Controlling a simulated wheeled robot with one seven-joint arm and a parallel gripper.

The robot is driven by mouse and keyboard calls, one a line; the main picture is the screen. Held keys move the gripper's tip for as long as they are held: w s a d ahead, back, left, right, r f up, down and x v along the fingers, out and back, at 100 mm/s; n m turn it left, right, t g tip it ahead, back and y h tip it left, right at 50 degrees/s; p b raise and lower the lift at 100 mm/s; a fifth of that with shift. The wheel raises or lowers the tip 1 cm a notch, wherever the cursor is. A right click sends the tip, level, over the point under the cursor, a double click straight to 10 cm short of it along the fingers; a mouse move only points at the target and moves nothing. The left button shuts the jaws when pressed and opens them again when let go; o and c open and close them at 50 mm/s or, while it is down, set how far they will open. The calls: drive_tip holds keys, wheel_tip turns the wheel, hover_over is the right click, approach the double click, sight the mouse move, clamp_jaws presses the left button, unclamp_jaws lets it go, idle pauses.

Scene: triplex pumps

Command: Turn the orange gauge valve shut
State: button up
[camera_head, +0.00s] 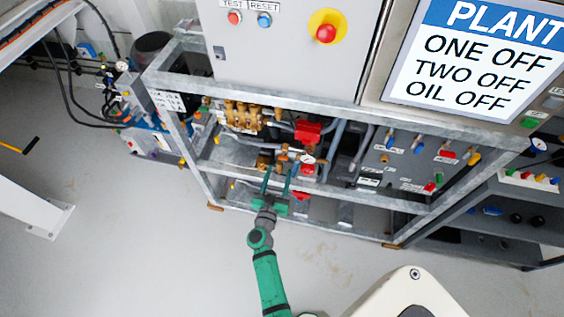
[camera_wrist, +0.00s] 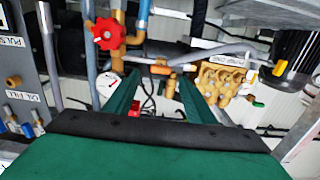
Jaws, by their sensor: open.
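A small orange valve handle (camera_wrist: 160,70), apparently the gauge valve, sits on brass pipework near a white round gauge (camera_wrist: 110,84) in the wrist view. In the head view the gauge (camera_head: 307,158) is on the pipework inside the frame; the orange handle is too small there to make out surely. My green gripper (camera_head: 279,172) reaches into the lower frame, below and in front of this pipework. In the wrist view my gripper (camera_wrist: 158,80) is open, with its fingers apart to either side of the orange handle. I see no clear contact, and nothing is between the fingers' pads.
A red handwheel (camera_wrist: 108,34) stands beside the gauge. A brass pump block (camera_wrist: 222,82) is to the right in the wrist view. Galvanised frame rails (camera_head: 330,115) surround the pipework. A grey valve panel (camera_head: 412,158) is at right.

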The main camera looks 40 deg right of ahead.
sight(283, 158)
drive_tip(key=x, duration=0.6)
drive_tip(key=shift+w, duration=0.1)
drive_tip(key=c, duration=1)
